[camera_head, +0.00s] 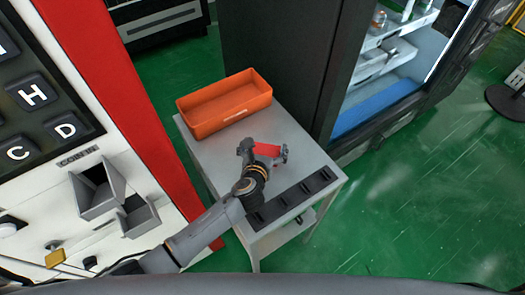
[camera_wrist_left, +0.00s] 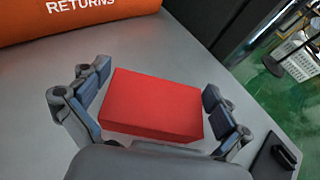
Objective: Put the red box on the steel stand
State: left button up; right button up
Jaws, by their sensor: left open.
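The red box (camera_head: 267,149) is at the grey steel stand (camera_head: 212,158), near the middle of its top. In the left wrist view the red box (camera_wrist_left: 155,104) appears to rest flat on the stand's grey top (camera_wrist_left: 40,75). My left gripper (camera_head: 265,151) is open around the box. Its two fingers (camera_wrist_left: 153,98) are on either side of the box, with a visible gap at the left finger; whether the right finger touches it, I cannot tell. The box's near edge is partly hidden behind the gripper's palm. My right gripper is not in view.
An orange bin (camera_head: 226,103) marked RETURNS stands on the stand's far end. A black slotted strip (camera_head: 290,199) lies along its near edge. A red and white machine (camera_head: 130,110) stands at the left, a dark cabinet (camera_head: 280,50) behind. Green floor (camera_head: 400,200) at right is mostly clear.

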pick_arm(q)
jog(key=v, duration=1.2)
jog(key=shift+r, duration=0.1)
